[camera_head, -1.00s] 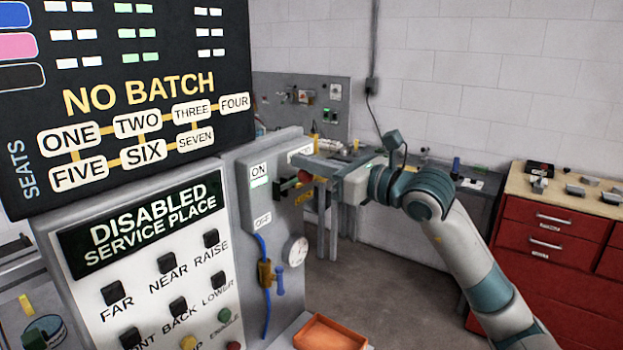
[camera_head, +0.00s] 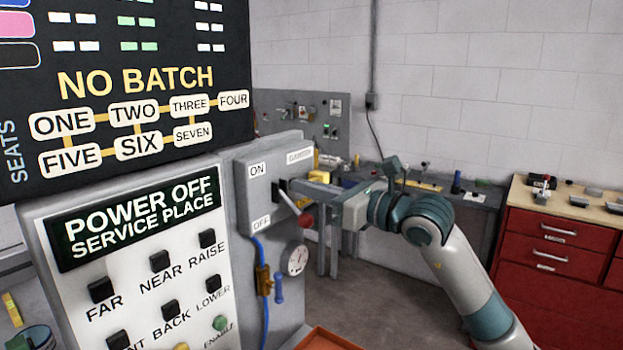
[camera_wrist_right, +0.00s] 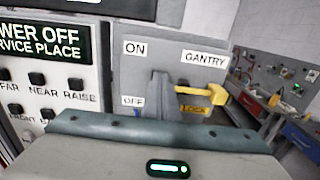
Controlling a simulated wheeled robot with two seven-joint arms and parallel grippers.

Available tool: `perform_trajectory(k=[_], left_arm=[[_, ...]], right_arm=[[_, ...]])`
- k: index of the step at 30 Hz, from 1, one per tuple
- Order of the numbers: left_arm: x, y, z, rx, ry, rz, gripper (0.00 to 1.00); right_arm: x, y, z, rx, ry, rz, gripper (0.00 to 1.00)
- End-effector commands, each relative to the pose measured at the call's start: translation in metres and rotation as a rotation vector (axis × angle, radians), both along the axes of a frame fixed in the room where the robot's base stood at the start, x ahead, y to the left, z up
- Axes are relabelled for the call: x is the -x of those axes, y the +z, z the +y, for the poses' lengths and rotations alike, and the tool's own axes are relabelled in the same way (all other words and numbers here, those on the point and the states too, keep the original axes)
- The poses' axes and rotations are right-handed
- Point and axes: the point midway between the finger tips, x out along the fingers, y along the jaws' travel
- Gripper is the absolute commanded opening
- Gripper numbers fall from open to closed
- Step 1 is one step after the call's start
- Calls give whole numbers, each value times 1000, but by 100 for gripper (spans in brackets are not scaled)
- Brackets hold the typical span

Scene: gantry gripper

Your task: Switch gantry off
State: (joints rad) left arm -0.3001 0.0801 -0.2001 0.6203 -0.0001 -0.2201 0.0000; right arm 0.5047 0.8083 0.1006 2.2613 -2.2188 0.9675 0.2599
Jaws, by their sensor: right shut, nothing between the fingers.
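The grey gantry switch box (camera_head: 243,205) has an ON label at the top and an OFF label (camera_head: 262,222) below. Its lever has a red knob (camera_head: 305,220) and slants down to about the OFF label's height. My right gripper (camera_head: 296,188) is shut and empty, close in front of the box and just above the knob. I cannot tell whether it touches the lever. In the right wrist view the box (camera_wrist_right: 135,75) is ahead; the red knob is hidden there. The display (camera_head: 140,218) reads POWER OFF, SERVICE PLACE.
A button panel (camera_head: 132,285) stands left of the box under a black NO BATCH board (camera_head: 140,70). A blue hose, valve and gauge (camera_head: 297,260) hang below the box. A yellow piece (camera_wrist_right: 205,97) sits on the box's right side. A red cabinet (camera_head: 555,240) stands right.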

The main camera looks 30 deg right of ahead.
Motion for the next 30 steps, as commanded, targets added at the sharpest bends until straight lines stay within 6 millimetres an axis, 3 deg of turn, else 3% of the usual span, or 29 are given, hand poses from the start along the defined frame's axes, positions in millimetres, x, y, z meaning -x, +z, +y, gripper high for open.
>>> perform_trajectory(k=[12,23,30], left_arm=[[0,-3,0,0,0,0,31],[0,-3,0,0,0,0,31],[0,-16,0,0,0,0,31]], right_arm=[[17,12,-7,1,-1,-3,0],[19,13,-8,1,-1,-1,0],[33,9,-14,2,-1,-2,0]])
